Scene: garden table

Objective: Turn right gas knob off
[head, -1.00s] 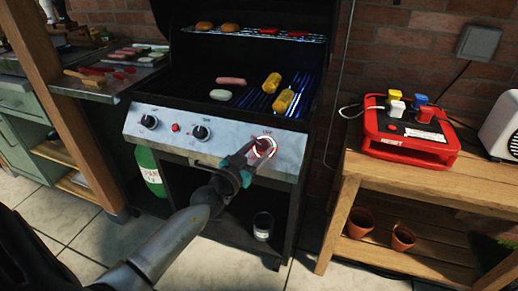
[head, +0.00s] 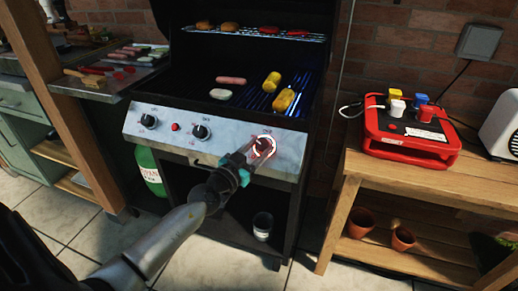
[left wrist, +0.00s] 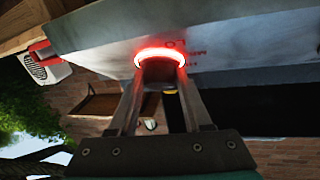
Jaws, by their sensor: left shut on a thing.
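The right gas knob (head: 264,146) is on the right end of the grill's grey front panel (head: 228,140), ringed by a glowing red-white light. My left gripper (head: 255,152) is shut on this knob. In the left wrist view the knob (left wrist: 160,72) sits between the two fingers under the bright red ring. Part of the panel lettering shows beside it, but the knob's pointer is hidden. My right gripper is not identifiable in either view.
Two other knobs (head: 200,132) and a red button (head: 175,127) are on the panel's left part. Food lies on the grill grate (head: 262,100) above. A wooden table (head: 350,170) with a red device (head: 408,145) stands at the right.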

